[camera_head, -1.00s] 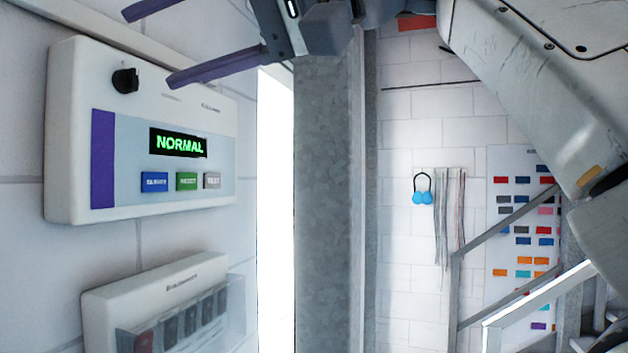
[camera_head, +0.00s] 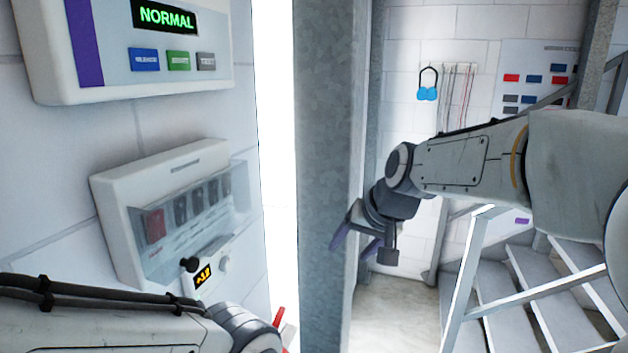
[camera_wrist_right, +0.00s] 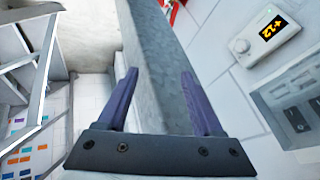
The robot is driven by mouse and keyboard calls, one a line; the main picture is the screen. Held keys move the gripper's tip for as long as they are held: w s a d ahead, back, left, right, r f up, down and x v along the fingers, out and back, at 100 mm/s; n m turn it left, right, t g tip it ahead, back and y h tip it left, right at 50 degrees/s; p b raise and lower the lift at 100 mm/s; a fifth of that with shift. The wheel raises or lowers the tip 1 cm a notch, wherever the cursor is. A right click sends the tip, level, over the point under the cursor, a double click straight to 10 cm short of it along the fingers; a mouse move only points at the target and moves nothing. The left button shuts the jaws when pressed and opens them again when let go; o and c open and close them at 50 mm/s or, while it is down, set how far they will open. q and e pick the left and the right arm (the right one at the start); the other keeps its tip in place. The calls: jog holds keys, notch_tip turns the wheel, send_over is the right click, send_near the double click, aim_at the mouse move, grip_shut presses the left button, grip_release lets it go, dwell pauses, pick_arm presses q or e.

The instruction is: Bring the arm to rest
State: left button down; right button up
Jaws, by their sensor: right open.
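My right arm (camera_head: 470,160) comes in from the right in the head view and reaches across to the grey column. Its gripper (camera_head: 353,245) hangs in front of the column, tilted down, with its purple fingers apart. In the right wrist view the gripper (camera_wrist_right: 159,80) is open, with nothing between its fingers. My left arm (camera_head: 110,330) shows at the lower left of the head view. Its gripper is not in view.
A wall panel (camera_head: 110,82) reads NORMAL above its buttons. Below are a clear-covered switch box (camera_head: 115,215) and a small unit (camera_head: 206,276) with an orange display. A grey column (camera_head: 325,130) stands mid-view. Stairs with a railing (camera_head: 470,270) are at right.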

jog(key=s+d+f+n+g+h+b, duration=0.1)
jog(key=s+d+f+g+h, duration=0.1)
jog(key=s+d+f, duration=0.5)
jog(key=s+d+f+n+g+h, duration=0.1)
jog(key=s+d+f, duration=0.3)
jog(key=s+f, duration=0.7)
jog(key=s+a+f+n+g+b, duration=0.3)
jog(key=s+a+f+n+b, duration=0.3)
jog(key=s+a+f+b, duration=0.5)
notch_tip(320, 180, down, 3)
jog(key=a+b, duration=0.2)
jog(key=b, duration=0.4)
jog(key=shift+s+a+n+y+b, duration=0.2)
jog(key=shift+a+n+y+b, duration=0.1)
jog(key=shift+y+b, duration=0.1)
